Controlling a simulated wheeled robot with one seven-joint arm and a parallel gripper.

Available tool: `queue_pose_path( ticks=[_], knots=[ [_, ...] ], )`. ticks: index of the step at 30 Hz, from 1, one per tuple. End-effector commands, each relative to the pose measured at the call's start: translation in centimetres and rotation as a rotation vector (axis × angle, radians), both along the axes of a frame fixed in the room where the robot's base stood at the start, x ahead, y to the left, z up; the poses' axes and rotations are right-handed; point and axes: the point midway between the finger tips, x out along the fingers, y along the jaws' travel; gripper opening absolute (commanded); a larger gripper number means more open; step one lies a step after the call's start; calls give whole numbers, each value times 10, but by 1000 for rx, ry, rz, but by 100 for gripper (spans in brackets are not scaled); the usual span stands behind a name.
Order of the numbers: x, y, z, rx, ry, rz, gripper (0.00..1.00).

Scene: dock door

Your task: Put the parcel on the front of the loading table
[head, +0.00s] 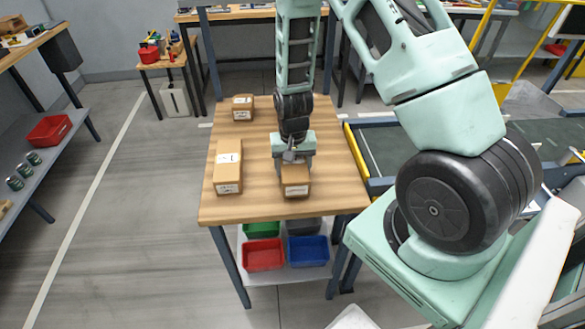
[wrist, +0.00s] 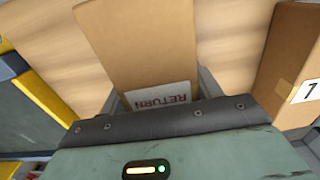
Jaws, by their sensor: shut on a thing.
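The loading table (head: 255,207) has a wooden top and dark legs. My gripper (head: 294,163) is over its front part, pointing down, shut on a brown cardboard parcel (head: 295,182). In the wrist view the held parcel (wrist: 140,45) fills the space between the fingers and has a white label reading RETURN. The parcel is at the table's front edge region; I cannot tell whether its underside touches the top. My gripper's body hides part of it.
A larger carton (head: 228,168) lies to the left of the held parcel, and a small box (head: 242,107) sits at the back left of the table. Red (head: 263,254) and blue (head: 308,250) bins are on the shelf below. A conveyor (head: 380,146) runs along the right.

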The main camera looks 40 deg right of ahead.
Motion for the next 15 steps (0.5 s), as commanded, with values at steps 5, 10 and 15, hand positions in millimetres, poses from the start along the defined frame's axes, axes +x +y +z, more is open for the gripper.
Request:
queue_pose_path(
  ticks=[5,10,15],
  knots=[
    [0,0,-13,0,-1,-1,32],
    [1,0,-13,0,-2,0,32],
    [0,0,-17,0,-1,0,32]
  ],
)
